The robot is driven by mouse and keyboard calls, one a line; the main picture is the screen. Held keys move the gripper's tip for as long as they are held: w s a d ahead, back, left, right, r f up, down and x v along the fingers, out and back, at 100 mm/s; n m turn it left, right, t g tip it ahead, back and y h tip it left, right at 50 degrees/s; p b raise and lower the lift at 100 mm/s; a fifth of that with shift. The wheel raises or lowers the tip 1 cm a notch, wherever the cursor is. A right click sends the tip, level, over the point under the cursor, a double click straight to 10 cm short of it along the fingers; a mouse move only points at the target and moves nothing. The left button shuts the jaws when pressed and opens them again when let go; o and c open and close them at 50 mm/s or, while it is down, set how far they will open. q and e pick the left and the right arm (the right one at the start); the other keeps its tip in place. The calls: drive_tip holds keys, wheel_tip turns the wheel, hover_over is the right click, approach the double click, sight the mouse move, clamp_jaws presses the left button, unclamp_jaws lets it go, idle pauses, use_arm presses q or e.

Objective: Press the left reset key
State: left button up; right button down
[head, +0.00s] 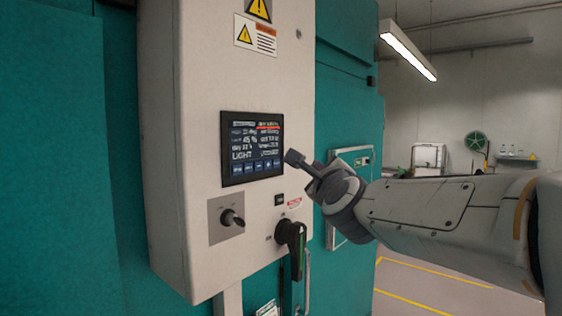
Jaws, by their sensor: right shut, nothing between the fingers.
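A grey-white control cabinet (160,150) carries a dark touchscreen (252,146) with lit text and a row of blue keys (251,168) along its bottom. The key labels are too small to read, so I cannot tell which one is a reset key. Below the screen is a small black switch (279,199). My right gripper (293,157) is shut and empty, its tips just right of the screen's right edge. I cannot tell whether they touch the cabinet. My left gripper is not in view.
A key switch (232,218) on a grey plate and a black rotary handle (292,237) stick out below the screen. Warning labels (255,35) sit above it. Teal chamber walls (65,150) flank the cabinet. Open floor (430,285) with yellow lines lies at the right.

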sight(276, 163)
drive_tip(key=w+a+p, duration=0.4)
drive_tip(key=a, duration=0.2)
drive_tip(key=shift+w+a, duration=0.15)
drive_tip(key=shift+w, duration=0.1)
idle(1.9)
drive_tip(key=shift+w+a, duration=0.25)
drive_tip(key=shift+a, duration=0.1)
drive_tip(key=shift+w+a, duration=0.15)
drive_tip(key=shift+a, duration=0.1)
idle(0.6)
drive_tip(key=shift+s+d+b, duration=0.45)
drive_tip(key=shift+d+b, duration=0.15)
drive_tip(key=shift+b, duration=0.15)
